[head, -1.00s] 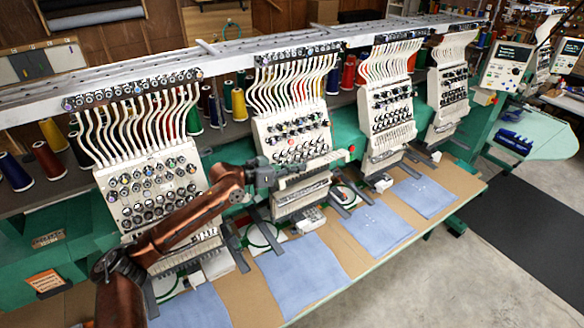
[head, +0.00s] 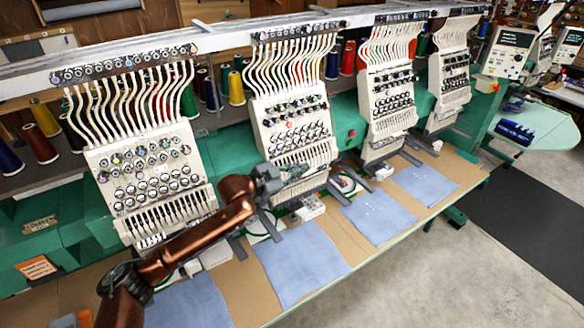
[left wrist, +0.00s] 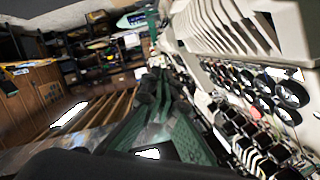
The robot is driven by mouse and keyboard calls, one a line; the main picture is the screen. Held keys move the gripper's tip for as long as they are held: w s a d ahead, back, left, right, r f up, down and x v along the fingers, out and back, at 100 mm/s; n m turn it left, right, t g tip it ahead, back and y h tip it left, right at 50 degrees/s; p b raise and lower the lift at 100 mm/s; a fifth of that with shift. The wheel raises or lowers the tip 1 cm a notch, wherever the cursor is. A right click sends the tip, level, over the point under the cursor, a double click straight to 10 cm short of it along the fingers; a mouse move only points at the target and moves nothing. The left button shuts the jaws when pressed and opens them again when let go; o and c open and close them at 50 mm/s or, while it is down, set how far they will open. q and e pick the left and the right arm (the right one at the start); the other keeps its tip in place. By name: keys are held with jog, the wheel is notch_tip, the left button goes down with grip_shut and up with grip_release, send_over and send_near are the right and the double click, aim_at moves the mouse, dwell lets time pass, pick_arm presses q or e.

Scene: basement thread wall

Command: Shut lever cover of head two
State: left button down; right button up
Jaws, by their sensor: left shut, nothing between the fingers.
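Head two (head: 290,118) is the second white embroidery head from the left. Its slatted lever cover (head: 308,154) at the lower face looks close to flush with the head, much like the slatted parts on the neighbouring heads. My left gripper (head: 296,174) is shut and empty, just in front of the cover's lower left part. It hides some of the lower edge, and I cannot tell whether it touches. In the left wrist view a white head face (left wrist: 235,75) with slats and dark round knobs fills the right side, close up. My right gripper is not in view.
Head one (head: 155,165) stands left, behind my copper forearm; head three (head: 390,95) stands to the right. Blue cloths (head: 300,262) lie on the tan table (head: 345,240) below. Thread cones (head: 235,88) stand behind. Open floor lies at front right.

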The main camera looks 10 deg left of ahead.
pick_arm(q)
jog(key=w+a+f+m+t+b, duration=0.3)
jog(key=f+m+b, duration=0.6)
jog(key=m, duration=0.1)
jog(key=shift+w+m+b, duration=0.3)
jog(key=shift+m+b, duration=0.1)
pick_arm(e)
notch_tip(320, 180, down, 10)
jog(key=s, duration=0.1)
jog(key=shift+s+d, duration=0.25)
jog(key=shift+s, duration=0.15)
pick_arm(q)
jog(key=shift+f, duration=0.1)
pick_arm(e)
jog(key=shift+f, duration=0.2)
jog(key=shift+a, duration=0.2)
